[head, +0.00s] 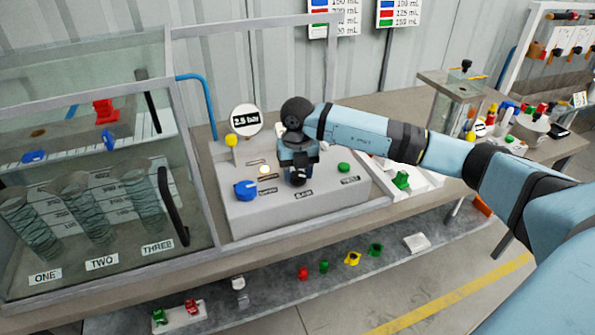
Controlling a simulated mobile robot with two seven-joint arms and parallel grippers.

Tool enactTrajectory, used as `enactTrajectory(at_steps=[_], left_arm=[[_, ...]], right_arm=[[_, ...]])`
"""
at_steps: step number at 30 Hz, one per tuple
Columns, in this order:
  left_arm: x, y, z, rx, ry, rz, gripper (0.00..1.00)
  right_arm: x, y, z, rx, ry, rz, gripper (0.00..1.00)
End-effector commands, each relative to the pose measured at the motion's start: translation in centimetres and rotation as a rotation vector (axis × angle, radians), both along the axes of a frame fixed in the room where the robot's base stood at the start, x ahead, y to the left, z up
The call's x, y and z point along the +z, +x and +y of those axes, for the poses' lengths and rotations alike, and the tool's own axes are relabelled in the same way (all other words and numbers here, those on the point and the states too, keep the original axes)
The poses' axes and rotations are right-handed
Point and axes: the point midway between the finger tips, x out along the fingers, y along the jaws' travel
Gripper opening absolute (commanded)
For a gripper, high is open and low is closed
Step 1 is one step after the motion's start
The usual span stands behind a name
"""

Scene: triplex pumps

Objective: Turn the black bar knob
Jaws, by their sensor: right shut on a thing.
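The black bar knob (298,179) sits on the sloped face of the grey control box (240,215), between a blue knob (246,190) and a green button (344,167). My right gripper (298,169) comes down over the bar knob from above and is shut on it. The fingers and wrist hide the upper part of the knob. The bar's exact angle is hard to tell. My left gripper is not in view.
A glass-walled tank (180,100) with a raised frame stands left of the box. Small coloured parts lie on the lower shelf (330,290).

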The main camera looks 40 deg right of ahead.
Motion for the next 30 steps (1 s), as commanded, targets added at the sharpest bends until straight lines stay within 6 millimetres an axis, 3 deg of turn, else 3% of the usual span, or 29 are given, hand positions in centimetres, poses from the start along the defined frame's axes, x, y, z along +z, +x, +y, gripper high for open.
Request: enactTrajectory(at_steps=[1, 2, 5, 17, 20, 30], left_arm=[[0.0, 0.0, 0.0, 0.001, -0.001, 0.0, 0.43], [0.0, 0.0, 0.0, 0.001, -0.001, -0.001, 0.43], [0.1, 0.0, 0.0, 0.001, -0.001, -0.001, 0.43], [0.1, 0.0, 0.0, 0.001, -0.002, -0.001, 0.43], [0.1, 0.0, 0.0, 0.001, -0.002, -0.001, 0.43], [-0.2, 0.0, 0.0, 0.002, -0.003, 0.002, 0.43]], right_arm=[[0.2, 0.1, -0.1, -0.001, 0.0, -0.003, 0.22], [0.2, 0.1, -0.1, -0.001, 0.0, -0.003, 0.48], [0.1, 0.1, 0.0, 0.0, 0.0, -0.003, 0.71], [0.9, 0.1, 0.0, 0.001, 0.0, -0.003, 0.71], [2.3, 0.1, 0.0, 0.001, 0.001, -0.005, 0.71], [10.0, 0.1, 0.0, 0.0, 0.0, -0.005, 0.71]])
